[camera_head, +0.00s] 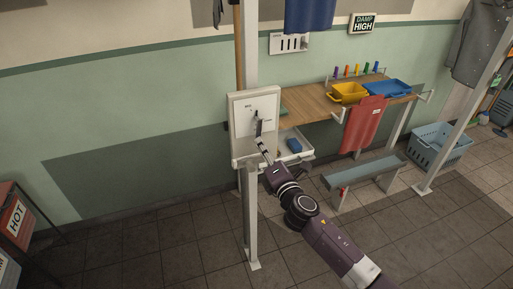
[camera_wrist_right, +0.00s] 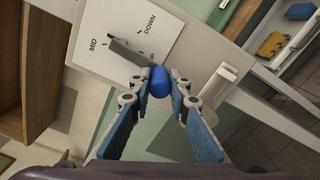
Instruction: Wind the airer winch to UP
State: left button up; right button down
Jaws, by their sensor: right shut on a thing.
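The airer winch is a white panel (camera_head: 243,108) on a pale post in the head view. It fills the upper part of the right wrist view (camera_wrist_right: 90,65), where MID and DOWN are legible and a smaller label sits by the crank. A grey crank arm (camera_wrist_right: 130,54) crosses the panel and ends in a blue knob (camera_wrist_right: 160,86). My right gripper (camera_wrist_right: 161,79) is shut on the knob, a fingertip on each side. In the head view my right gripper (camera_head: 262,146) reaches the panel's lower part and hides the knob. My left gripper is not in view.
A wooden bench (camera_head: 310,101) with a yellow tub (camera_head: 348,93) and a blue tub (camera_head: 388,88) stands right of the post. A white tray (camera_head: 296,156) lies just right of the panel. A low bench (camera_head: 366,169) and a blue basket (camera_head: 440,146) stand farther right.

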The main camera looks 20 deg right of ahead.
jog(key=d+r+n+p, duration=0.2)
jog(key=d+n, duration=0.4)
jog(key=n, duration=0.4)
jog(key=shift+p, duration=0.8)
jog(key=shift+w+r, duration=0.15)
jog(key=shift+r, duration=0.05)
jog(key=c, duration=1.8)
grip_release()
jog(key=shift+d, duration=0.1)
jog(key=s, duration=1.2)
jog(key=shift+d, duration=0.2)
